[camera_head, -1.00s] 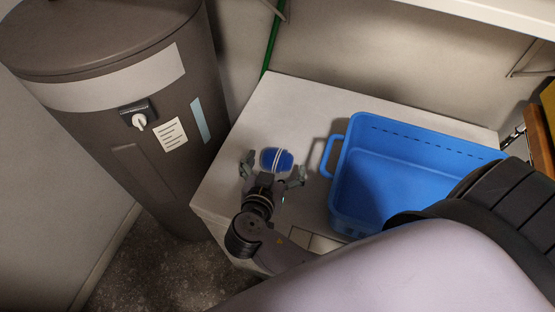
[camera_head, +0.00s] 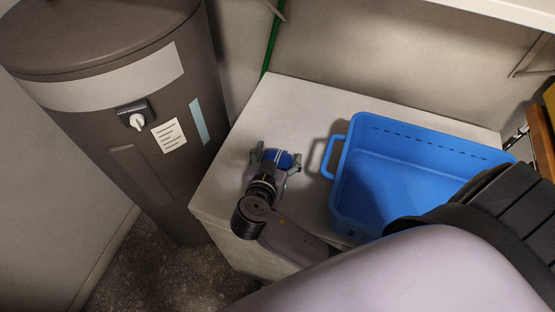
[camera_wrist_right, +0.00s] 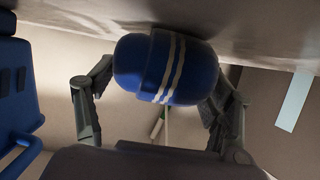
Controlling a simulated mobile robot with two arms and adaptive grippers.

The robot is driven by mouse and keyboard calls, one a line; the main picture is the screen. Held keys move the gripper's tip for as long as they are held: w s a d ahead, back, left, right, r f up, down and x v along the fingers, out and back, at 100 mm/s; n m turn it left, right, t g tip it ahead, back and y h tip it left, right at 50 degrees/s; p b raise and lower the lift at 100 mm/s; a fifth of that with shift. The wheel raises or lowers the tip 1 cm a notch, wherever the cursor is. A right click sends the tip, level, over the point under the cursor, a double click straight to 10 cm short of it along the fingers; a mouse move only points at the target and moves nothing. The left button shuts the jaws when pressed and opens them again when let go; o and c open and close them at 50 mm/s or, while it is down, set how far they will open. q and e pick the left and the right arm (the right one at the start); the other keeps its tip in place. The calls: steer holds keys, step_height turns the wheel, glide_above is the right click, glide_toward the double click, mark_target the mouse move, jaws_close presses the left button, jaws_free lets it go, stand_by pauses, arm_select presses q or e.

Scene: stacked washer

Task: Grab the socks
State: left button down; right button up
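The socks are a rolled blue bundle with white stripes (camera_head: 285,159), lying on the white top of the machine (camera_head: 290,103). They also show large in the right wrist view (camera_wrist_right: 150,70). My right gripper (camera_head: 275,157) is open with its fingers on either side of the socks. My gripper partly hides the socks in the head view. My left gripper is not in view.
A blue basket (camera_head: 345,195) with a side handle stands right of the socks on the same top. A tall dark grey cylinder (camera_head: 130,170) stands at the left. A white shelf edge (camera_head: 490,15) runs above. The top behind the socks is clear.

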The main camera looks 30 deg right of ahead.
steer(key=c, duration=0.6)
steer(key=shift+r, duration=0.1)
